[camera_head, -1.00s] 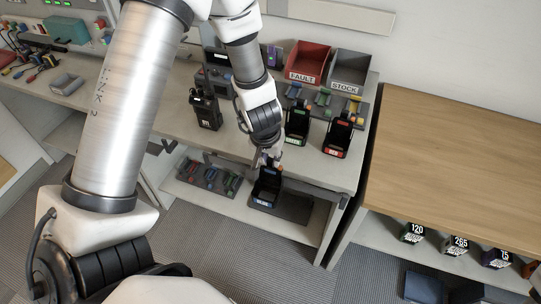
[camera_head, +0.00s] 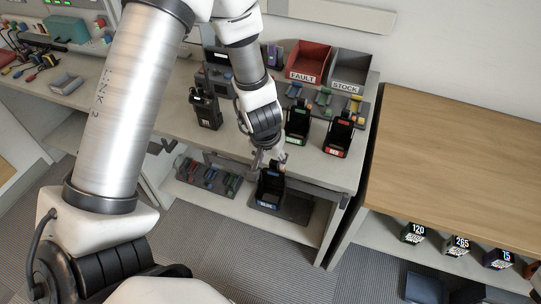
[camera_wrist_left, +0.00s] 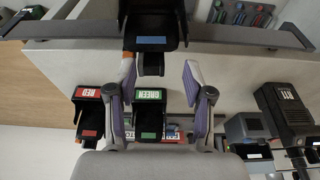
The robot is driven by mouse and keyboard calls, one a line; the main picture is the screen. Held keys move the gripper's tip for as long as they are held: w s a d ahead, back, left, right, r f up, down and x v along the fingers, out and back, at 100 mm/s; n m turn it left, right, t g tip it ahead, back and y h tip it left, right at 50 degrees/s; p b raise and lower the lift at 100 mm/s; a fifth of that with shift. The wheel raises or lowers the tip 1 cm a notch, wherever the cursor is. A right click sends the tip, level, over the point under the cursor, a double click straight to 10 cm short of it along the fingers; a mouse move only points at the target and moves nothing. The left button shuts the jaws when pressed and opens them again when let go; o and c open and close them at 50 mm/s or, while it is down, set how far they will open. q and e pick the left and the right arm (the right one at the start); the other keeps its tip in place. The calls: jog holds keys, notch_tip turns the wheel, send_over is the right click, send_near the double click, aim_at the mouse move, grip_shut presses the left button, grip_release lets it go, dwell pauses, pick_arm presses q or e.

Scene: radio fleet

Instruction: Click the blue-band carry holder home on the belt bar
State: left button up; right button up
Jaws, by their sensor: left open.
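The blue-band carry holder (camera_head: 270,190) is a black open-topped cup with a blue label. It sits in front of the workbench edge, at the grey belt bar (camera_head: 228,166). In the left wrist view the holder (camera_wrist_left: 151,20) is at the top, overlapping the bar (camera_wrist_left: 62,29). I cannot tell whether it is fully seated. My left gripper (camera_head: 270,160) is open just above and behind the holder. In the left wrist view its fingers (camera_wrist_left: 160,80) stand apart on either side of the holder's rear clip, with visible gaps. My right gripper is not in view.
Green (camera_head: 297,124) and red (camera_head: 338,137) holders stand on the bench, beside a black radio (camera_head: 206,110). Red FAULT (camera_head: 308,62) and grey STOCK (camera_head: 349,71) bins are behind. A tool tray (camera_head: 208,178) lies on the lower shelf. The wooden table (camera_head: 455,150) is clear.

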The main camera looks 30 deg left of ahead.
pick_arm(q)
jog(key=v, duration=1.2)
dwell(0.5)
jog(key=s+a+f+m+g+y, duration=0.2)
jog(key=s+f+m+g, duration=0.2)
jog(key=s+f, duration=0.75)
jog(key=s+a+f+m+g+y, duration=0.2)
jog(key=s+f+m+g, duration=0.15)
jog(key=s+f, duration=0.8)
jog(key=w+d+f+n+t+h, duration=0.4)
jog(key=w+d+f+n, duration=0.1)
jog(key=d, duration=0.2)
jog(key=shift+d+f+t+h, duration=0.2)
jog(key=shift+f+t+h, duration=0.1)
jog(key=shift+f+t, duration=0.1)
